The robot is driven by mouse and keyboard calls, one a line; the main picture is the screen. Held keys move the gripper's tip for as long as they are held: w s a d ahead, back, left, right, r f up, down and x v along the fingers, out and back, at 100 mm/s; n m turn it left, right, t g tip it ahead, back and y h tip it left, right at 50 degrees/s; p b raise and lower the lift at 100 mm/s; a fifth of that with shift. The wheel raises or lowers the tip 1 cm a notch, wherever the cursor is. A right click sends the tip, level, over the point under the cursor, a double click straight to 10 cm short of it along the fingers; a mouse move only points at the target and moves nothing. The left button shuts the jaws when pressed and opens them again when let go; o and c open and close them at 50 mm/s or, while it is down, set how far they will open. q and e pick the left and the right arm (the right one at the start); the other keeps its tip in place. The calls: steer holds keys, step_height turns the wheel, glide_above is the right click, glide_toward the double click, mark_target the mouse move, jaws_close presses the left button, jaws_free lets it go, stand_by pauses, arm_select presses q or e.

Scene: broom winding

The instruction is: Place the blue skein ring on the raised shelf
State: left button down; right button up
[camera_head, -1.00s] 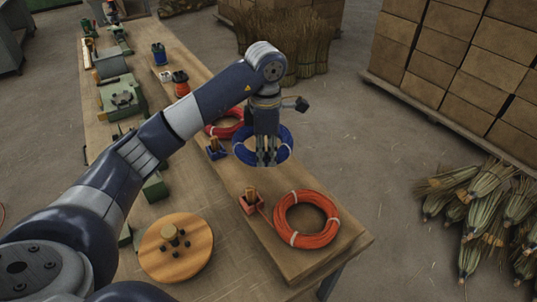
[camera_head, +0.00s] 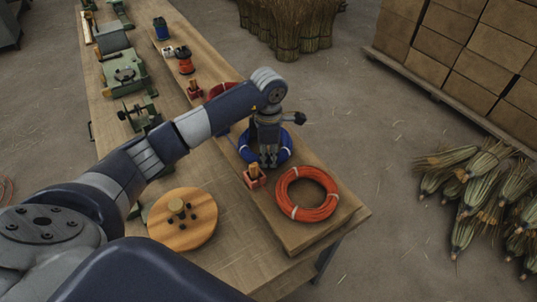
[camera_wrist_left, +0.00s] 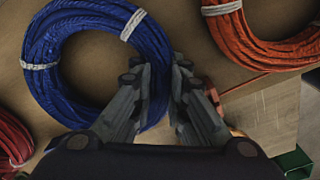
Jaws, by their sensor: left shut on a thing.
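The blue skein ring (camera_head: 284,150) is at the raised shelf (camera_head: 300,240), between the red ring (camera_head: 222,90) and the orange ring (camera_head: 307,193). My left gripper (camera_head: 268,163) points down at its near side and is shut on it. In the left wrist view the blue ring (camera_wrist_left: 45,60), with white ties, fills the upper left. The fingers (camera_wrist_left: 160,75) are at its right edge. I cannot tell whether the ring rests fully on the shelf. My right gripper is not in view.
A red block with a wooden peg (camera_head: 255,178) stands close to the fingers, beside the orange ring. A round wooden board (camera_head: 183,220) lies on the lower bench. Green machines (camera_head: 125,75) line its left side.

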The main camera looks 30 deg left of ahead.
arm_select(q)
steer(key=c, duration=1.9)
jaws_free()
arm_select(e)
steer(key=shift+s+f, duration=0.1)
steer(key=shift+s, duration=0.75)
arm_select(q)
steer(key=shift+r, duration=0.1)
steer(key=shift+r, duration=0.3)
step_height(320, 180, up, 10)
steer(key=b, duration=0.3)
steer(key=shift+f, duration=0.15)
steer(key=shift+r, duration=0.85)
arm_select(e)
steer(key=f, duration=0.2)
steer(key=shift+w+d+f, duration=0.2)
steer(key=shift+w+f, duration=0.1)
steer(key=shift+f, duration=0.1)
